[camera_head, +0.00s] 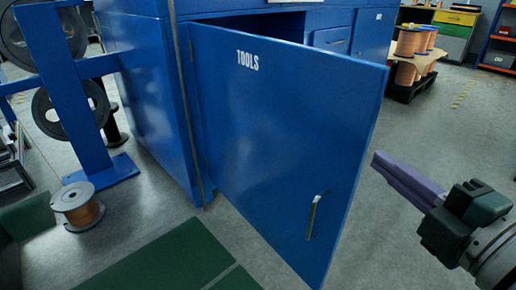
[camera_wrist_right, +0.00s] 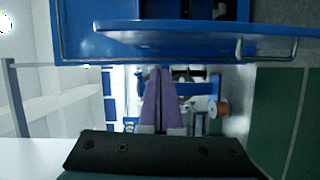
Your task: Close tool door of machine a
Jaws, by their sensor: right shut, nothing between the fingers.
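The blue tool door (camera_head: 270,130), marked TOOLS, stands open from the blue machine (camera_head: 150,90), hinged on its left side. Its handle (camera_head: 316,215) sits low near the free edge. The door also shows in the right wrist view (camera_wrist_right: 200,30), as does its handle (camera_wrist_right: 265,56). My right gripper (camera_head: 378,160) has purple fingers and is shut and empty. It is to the right of the door's free edge and looks apart from it. The fingers also show in the right wrist view (camera_wrist_right: 160,75). My left gripper is not in view.
A copper wire spool (camera_head: 78,206) stands on the floor at left, near a blue pulley stand (camera_head: 70,110). Green mats (camera_head: 165,262) lie in front of the machine. Copper spools on a pallet (camera_head: 412,85) are at the back right. The grey floor right of the door is clear.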

